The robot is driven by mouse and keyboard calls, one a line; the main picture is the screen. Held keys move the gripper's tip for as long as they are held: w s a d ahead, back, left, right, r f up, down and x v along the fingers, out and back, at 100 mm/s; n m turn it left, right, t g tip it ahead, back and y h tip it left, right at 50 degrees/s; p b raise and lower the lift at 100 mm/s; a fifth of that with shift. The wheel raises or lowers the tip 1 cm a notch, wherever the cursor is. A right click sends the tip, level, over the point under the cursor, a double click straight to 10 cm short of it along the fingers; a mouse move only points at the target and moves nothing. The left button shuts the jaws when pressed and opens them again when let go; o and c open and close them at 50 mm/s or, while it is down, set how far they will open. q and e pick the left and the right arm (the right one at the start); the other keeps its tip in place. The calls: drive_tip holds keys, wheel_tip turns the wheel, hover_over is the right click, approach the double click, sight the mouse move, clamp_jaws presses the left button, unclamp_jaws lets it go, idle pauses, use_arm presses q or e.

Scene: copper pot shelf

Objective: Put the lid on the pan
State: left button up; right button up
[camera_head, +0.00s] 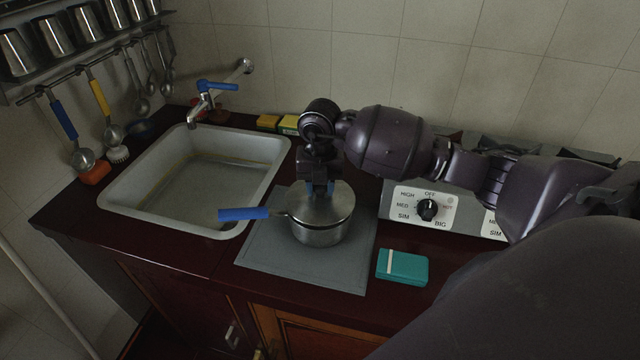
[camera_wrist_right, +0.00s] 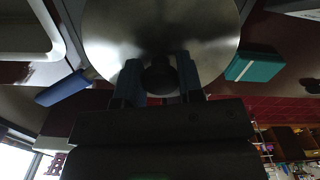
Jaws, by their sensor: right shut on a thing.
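The pan (camera_head: 317,234) is a small steel saucepan with a blue handle (camera_head: 243,214) pointing left. It stands on a grey mat (camera_head: 268,255) on the counter. The round steel lid (camera_head: 338,203) is at the pan's top; I cannot tell if it is fully seated. My right gripper (camera_head: 320,190) comes down from above and is shut on the lid's knob. In the right wrist view the lid (camera_wrist_right: 160,30) fills the top, with its dark knob (camera_wrist_right: 159,76) between the fingers (camera_wrist_right: 158,80). My left gripper is not in view.
A sink (camera_head: 215,180) with a blue-handled faucet (camera_head: 215,87) lies to the left. A teal box (camera_head: 402,267) is right of the mat. A stove with a knob panel (camera_head: 420,207) stands at the right. Utensils hang on the left wall.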

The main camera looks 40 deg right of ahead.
drive_tip(key=shift+f, duration=0.45)
drive_tip(key=o, duration=1)
drive_tip(key=shift+c, duration=0.2)
drive_tip(key=shift+r, duration=0.1)
wheel_tip(320, 180, up, 13)
drive_tip(key=shift+s, duration=0.1)
